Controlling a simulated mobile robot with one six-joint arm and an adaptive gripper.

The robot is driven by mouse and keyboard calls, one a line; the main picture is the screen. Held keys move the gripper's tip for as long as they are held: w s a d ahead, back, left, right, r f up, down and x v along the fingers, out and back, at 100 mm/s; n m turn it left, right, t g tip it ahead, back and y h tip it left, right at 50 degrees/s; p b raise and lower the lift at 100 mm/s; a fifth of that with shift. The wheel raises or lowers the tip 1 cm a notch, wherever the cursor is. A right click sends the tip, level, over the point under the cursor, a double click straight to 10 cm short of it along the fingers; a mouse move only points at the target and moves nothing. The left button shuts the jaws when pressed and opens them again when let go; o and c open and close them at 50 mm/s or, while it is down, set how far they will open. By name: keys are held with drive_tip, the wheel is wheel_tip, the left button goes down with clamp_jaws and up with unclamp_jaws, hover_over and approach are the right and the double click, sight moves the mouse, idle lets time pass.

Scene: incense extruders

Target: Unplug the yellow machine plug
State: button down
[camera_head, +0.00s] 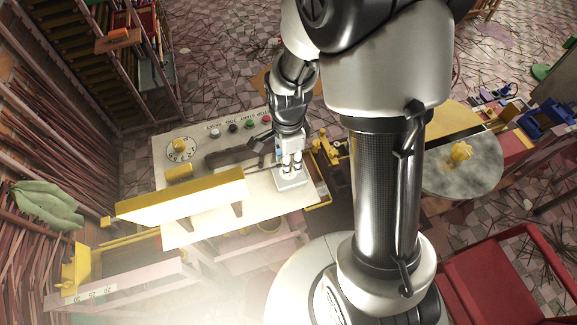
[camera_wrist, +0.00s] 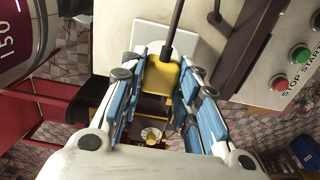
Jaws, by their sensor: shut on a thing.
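The yellow plug (camera_wrist: 162,75) sits between my gripper's fingertips in the wrist view, with a dark rod or cord running up from it. My gripper (camera_wrist: 160,84) is shut on the plug, with blue-padded fingers on either side. A pale square plate (camera_wrist: 126,42) lies right behind the plug. I cannot tell whether the plug still touches it. In the head view my gripper (camera_head: 288,160) is over the white square socket plate (camera_head: 291,178) at the right end of the cream machine panel (camera_head: 200,225). The plug is hidden there by my gripper.
The panel carries a dial (camera_head: 181,149), several coloured buttons and a long yellow bar (camera_head: 180,197). A round grey table (camera_head: 470,175) with a yellow knob stands at right. A red chair or frame (camera_head: 500,285) is at lower right. Incense sticks litter the tiled floor.

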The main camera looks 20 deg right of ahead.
drive_tip(key=shift+r+p, duration=1.05)
drive_tip(key=shift+r, duration=0.45)
